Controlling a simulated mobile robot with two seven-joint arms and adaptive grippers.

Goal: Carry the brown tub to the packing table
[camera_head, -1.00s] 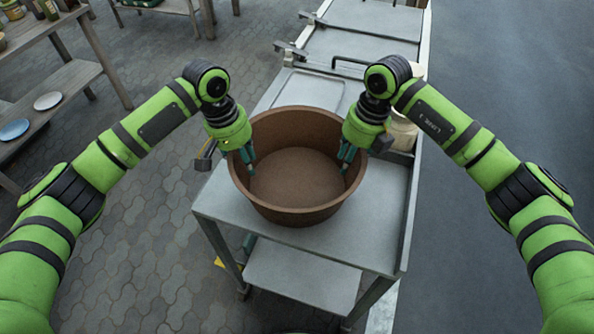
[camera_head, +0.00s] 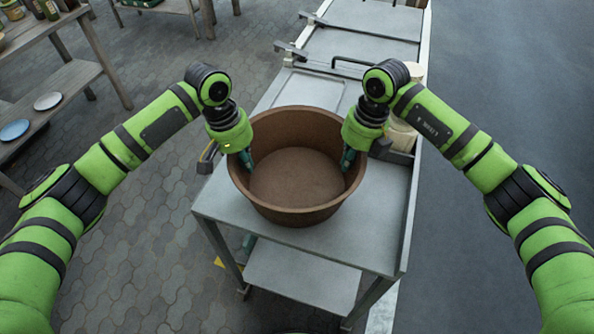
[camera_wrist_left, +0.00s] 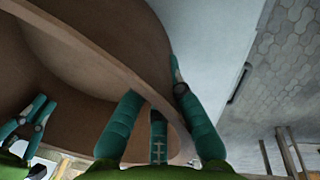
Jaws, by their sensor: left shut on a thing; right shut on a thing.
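The brown tub (camera_head: 298,178) is a wide, round, empty bowl. It sits upright on the near end of a grey metal table (camera_head: 225,215). My left gripper (camera_head: 247,160) is shut on the tub's left rim, and my right gripper (camera_head: 348,160) is shut on its right rim. In the left wrist view, the teal fingers of my left gripper (camera_wrist_left: 160,118) straddle the tub's rim (camera_wrist_left: 110,65); my right gripper (camera_wrist_left: 28,122) shows across the tub at left. I cannot tell which surface is the packing table.
A wooden shelf with a white plate (camera_head: 47,101) and a blue plate (camera_head: 14,129) stands at far left. Grey worktops (camera_head: 365,45) continue behind the tub. Pale jars (camera_head: 402,135) stand right of it, partly hidden by my right arm. Floor is open on both sides.

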